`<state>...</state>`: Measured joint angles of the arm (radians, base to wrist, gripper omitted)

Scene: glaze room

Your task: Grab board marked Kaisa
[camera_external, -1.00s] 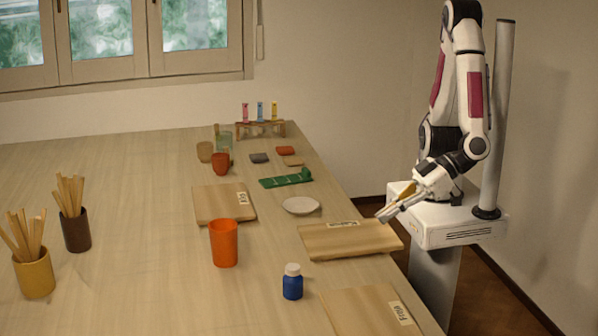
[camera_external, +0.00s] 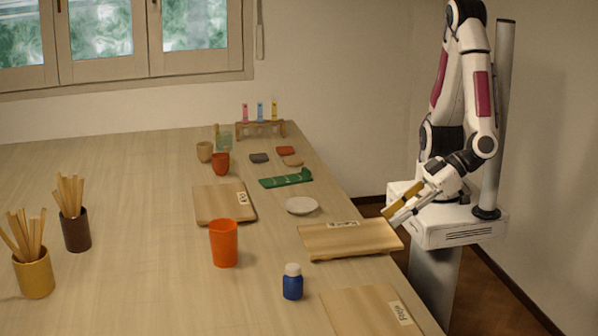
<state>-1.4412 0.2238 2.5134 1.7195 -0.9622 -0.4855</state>
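Three wooden boards with pale labels lie on the table. One board (camera_external: 355,241) is at the right table edge, its label on the far side; the small print may read Kaisa, but I cannot be sure. A second board (camera_external: 215,207) lies farther back to the left, with a short label. A third board (camera_external: 360,316) lies at the front, cut by the picture's lower edge; its label seems to start with F. My gripper (camera_external: 390,217) is just right of the edge board's far right corner, pointing down-left. A tan part shows along its fingers; their opening is unclear.
A white plate (camera_external: 303,205) and green cloth (camera_external: 286,178) lie behind the edge board. An orange cup (camera_external: 224,244) and blue bottle (camera_external: 292,282) stand left and in front of it. Holders of sticks (camera_external: 75,229) stand far left. The left table middle is clear.

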